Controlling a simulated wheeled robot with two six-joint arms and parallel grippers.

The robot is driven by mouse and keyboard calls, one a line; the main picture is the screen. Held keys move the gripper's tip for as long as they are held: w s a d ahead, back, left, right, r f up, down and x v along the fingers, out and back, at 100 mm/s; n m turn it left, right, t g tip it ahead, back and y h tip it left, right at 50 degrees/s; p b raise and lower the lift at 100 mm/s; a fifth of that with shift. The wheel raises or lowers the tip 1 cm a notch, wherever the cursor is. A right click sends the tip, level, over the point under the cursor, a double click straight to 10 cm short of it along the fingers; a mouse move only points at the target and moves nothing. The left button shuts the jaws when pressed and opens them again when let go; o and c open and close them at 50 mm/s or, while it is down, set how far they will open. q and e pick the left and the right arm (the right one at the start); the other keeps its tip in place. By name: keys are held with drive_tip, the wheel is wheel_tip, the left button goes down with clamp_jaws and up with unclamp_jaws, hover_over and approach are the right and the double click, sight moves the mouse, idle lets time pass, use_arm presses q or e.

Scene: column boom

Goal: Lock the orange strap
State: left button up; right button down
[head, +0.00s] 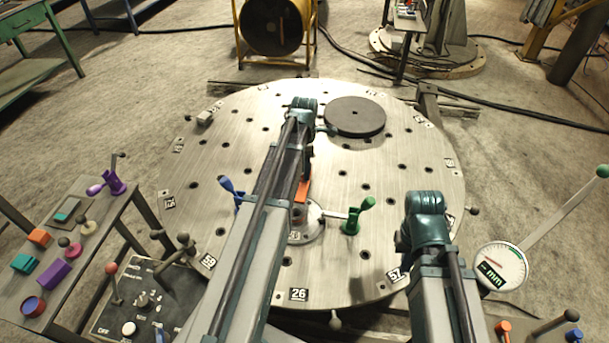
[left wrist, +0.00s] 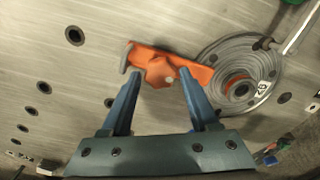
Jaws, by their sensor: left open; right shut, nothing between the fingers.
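The orange strap (left wrist: 178,66) lies across the steel plate in the left wrist view, its right end over a round grey stepped hub (left wrist: 262,72) with an orange ring at its centre. A grey pin or hook shows at the strap's left end. In the head view only a piece of the orange strap (head: 303,189) shows beside my left arm. My left gripper (left wrist: 158,76) is open, its two blue fingers pointing at the strap's middle; I cannot tell whether they touch it. In the head view my arm hides that gripper.
The strap is on a large round drilled plate (head: 400,165). Green (head: 352,215) and blue (head: 228,188) handles stand near the hub. A dark disc (head: 354,116) lies at the back. A side table (head: 80,210) with coloured parts and a control box (head: 135,300) stand at left.

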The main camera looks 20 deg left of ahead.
use_arm(q)
drive_tip(key=shift+f, duration=0.3)
use_arm(e)
drive_tip(key=shift+f, duration=0.35)
use_arm(q)
clamp_jaws()
